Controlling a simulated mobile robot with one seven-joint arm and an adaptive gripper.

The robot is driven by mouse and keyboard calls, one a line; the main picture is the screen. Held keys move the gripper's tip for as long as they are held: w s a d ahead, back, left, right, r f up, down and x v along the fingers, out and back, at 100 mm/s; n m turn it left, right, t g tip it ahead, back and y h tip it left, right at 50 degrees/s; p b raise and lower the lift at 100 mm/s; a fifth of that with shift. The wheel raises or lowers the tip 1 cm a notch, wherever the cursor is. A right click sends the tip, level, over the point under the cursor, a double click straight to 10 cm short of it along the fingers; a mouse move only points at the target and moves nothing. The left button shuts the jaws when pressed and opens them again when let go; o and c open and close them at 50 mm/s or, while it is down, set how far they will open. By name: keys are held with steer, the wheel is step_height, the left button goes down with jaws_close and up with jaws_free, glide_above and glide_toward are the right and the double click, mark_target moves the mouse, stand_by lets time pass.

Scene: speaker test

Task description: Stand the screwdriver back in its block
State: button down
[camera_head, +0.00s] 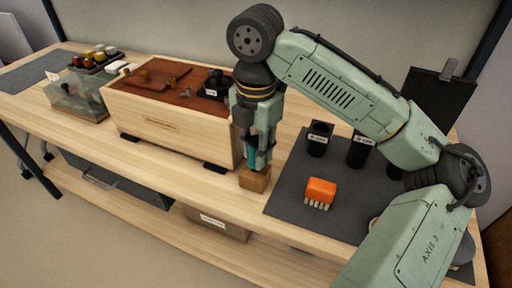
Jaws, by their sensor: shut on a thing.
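My gripper (258,158) points down at the middle of the bench, right of the wooden speaker box. It is shut on the screwdriver (251,158), of which a teal part shows between and beside the dark fingers. The fingers hide most of the screwdriver and the top of the block. I cannot tell whether the screwdriver's tip is in the block or above it.
The speaker box (165,125) stands close on the left. A clear bin (75,97) stands far left. Bare bench lies in front of the box.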

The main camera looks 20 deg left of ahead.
steer(key=shift+f, duration=0.5)
steer(key=c, duration=1.3)
jaws_free()
